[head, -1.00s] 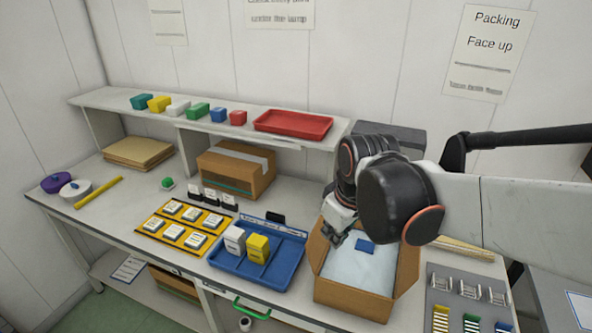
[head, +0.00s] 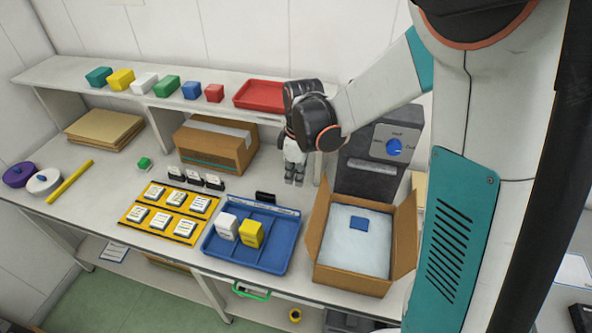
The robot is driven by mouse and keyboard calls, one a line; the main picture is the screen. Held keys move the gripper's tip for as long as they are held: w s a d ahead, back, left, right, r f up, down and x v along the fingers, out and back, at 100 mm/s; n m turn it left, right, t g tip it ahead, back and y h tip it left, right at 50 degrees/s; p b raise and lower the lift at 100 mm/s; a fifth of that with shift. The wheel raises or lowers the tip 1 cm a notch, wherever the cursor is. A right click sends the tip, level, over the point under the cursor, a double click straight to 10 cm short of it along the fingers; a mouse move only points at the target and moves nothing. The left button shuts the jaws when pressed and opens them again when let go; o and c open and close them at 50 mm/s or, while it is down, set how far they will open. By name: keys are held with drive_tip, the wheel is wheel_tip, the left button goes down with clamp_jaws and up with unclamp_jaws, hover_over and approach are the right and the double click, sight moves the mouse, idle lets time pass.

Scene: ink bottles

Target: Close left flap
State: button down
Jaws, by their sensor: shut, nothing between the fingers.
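The open cardboard box (head: 347,279) stands at the right of the bench. Its left flap (head: 318,222) stands up along the left side, and its right flap (head: 405,236) is also raised. White filling and a small blue item (head: 357,224) show inside. My gripper (head: 294,181) is shut and empty, pointing down behind and left of the box. It is apart from the left flap.
A blue tray (head: 228,254) with a white and a yellow ink box stands just left of the box. The shelf edge is close behind.

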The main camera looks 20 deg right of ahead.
sight(319, 214)
wheel_tip(319, 214, down, 6)
drive_tip(key=s+d, duration=0.1)
drive_tip(key=d, duration=0.1)
drive_tip(key=shift+s+d, duration=0.35)
drive_tip(key=shift+d, duration=0.05)
drive_tip(key=shift+s+d, duration=0.1)
